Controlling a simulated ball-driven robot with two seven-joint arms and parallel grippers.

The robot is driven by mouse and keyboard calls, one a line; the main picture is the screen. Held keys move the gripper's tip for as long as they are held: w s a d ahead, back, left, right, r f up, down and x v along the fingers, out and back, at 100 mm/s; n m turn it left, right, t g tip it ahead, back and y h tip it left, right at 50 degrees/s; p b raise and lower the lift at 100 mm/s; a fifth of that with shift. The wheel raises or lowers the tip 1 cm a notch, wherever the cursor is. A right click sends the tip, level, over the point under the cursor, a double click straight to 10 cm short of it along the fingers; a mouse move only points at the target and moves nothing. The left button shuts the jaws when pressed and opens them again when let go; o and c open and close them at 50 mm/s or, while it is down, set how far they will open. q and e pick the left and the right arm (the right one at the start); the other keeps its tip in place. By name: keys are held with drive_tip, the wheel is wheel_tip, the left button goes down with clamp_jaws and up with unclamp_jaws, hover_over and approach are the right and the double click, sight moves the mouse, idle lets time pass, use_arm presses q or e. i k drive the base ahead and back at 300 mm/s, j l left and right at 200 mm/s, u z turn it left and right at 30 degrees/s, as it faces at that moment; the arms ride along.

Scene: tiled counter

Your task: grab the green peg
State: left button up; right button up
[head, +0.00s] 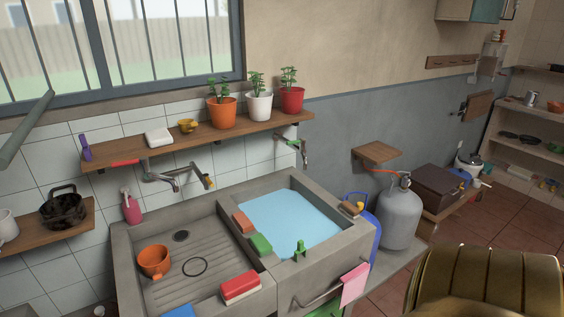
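A small green peg (299,251) sits upright on the front rim of the water-filled basin (345,243), near the middle of the picture. It is small in view, so its finer shape is hard to tell. Nothing covers it. Neither my left nor my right gripper shows in the head view.
A green block (261,244) and a reddish block (243,222) lie on the divider left of the water. A red and white brush or block (240,287) and an orange mug (154,261) are on the drainboard side. A pink cloth (354,285) hangs at the front. A grey gas cylinder (401,217) stands right.

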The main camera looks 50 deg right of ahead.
sight(301, 249)
drive_tip(key=z, duration=1.75)
